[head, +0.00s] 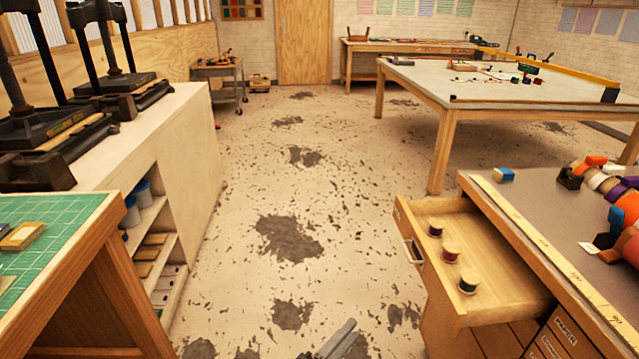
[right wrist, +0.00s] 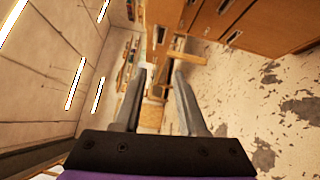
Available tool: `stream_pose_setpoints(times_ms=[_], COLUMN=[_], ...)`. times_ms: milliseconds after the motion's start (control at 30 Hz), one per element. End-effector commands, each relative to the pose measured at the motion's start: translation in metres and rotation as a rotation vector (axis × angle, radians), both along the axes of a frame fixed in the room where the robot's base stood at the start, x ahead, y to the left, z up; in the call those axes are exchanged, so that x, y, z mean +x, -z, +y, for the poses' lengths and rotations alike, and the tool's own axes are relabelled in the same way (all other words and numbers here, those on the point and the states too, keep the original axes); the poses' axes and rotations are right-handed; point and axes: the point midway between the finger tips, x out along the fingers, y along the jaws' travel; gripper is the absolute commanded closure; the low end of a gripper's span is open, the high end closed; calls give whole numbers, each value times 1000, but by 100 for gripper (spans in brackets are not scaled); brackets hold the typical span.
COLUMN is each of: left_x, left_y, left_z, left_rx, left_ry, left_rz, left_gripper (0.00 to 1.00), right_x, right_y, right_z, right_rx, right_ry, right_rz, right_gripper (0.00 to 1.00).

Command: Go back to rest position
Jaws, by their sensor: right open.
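My right gripper (head: 350,336) shows at the bottom edge of the head view, low over the speckled floor, left of the open drawer and apart from it. In the right wrist view its two fingers (right wrist: 164,70) stand apart with nothing held between them. The wooden drawer (head: 500,262) is pulled out from the bench at the right. Three small foil rolls stand in it in a slanting row: a far one (head: 436,228), a middle one (head: 450,252) and a near one (head: 468,283). My left gripper is not in view.
The grey-topped bench (head: 540,205) carries a blue block (head: 504,174), a yellow ruler strip and several coloured rolls. A shelf unit (head: 185,140) with black presses and a green-matted table (head: 60,235) stand at left. The floor aisle (head: 300,190) between is free.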

Motion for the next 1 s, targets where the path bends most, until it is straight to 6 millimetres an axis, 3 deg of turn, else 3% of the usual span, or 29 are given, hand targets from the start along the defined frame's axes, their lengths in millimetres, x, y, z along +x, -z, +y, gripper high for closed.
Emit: stream_pose_setpoints(times_ms=[33, 267, 400, 467, 600, 700, 1000], left_x=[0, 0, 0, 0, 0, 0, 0], left_y=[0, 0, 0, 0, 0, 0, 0], left_z=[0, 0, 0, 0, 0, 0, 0], left_rx=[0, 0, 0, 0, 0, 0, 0], left_ry=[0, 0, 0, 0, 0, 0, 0], left_rz=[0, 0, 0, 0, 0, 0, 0], left_gripper=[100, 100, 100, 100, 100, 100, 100], right_x=[-1, -24, -63, -85, -131, -155, -194], right_y=[5, 42, 70, 81, 99, 106, 106], right_z=[-23, -100, -140, -150, -155, -150, -126], right_rx=[43, 322, 589, 726, 1039, 1227, 1671], right_ry=[28, 134, 218, 255, 327, 363, 428], right_rz=[46, 261, 376, 411, 436, 419, 280], right_gripper=[59, 59, 59, 59, 59, 59, 59])
